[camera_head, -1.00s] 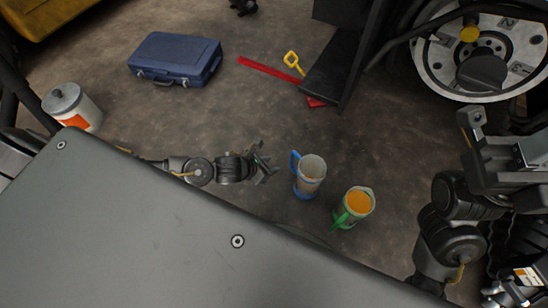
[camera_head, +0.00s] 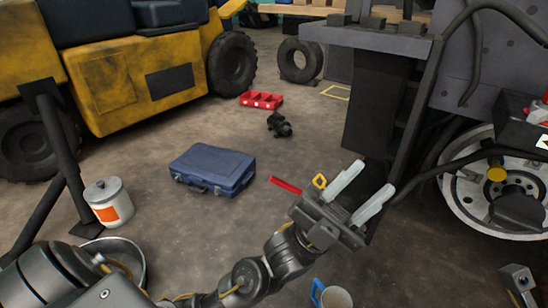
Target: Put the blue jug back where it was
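The blue jug (camera_head: 338,299) is at the bottom edge of the head view. Only its round rim and blue handle (camera_head: 317,291) show; the rest is cut off. My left gripper (camera_head: 373,178) is raised above the floor, up and a little right of the jug in the picture. Its two pale fingers are spread apart with nothing between them, and it is clear of the jug. Part of what looks like my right gripper (camera_head: 520,285) shows at the bottom right corner; its fingers cannot be made out.
A dark blue case (camera_head: 213,170) lies on the floor, with a white canister (camera_head: 108,203) and a metal bowl (camera_head: 122,258) to its left. A red tray (camera_head: 261,100) lies farther back. A yellow forklift (camera_head: 130,70) stands back left; a large wheel (camera_head: 500,190) is at right.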

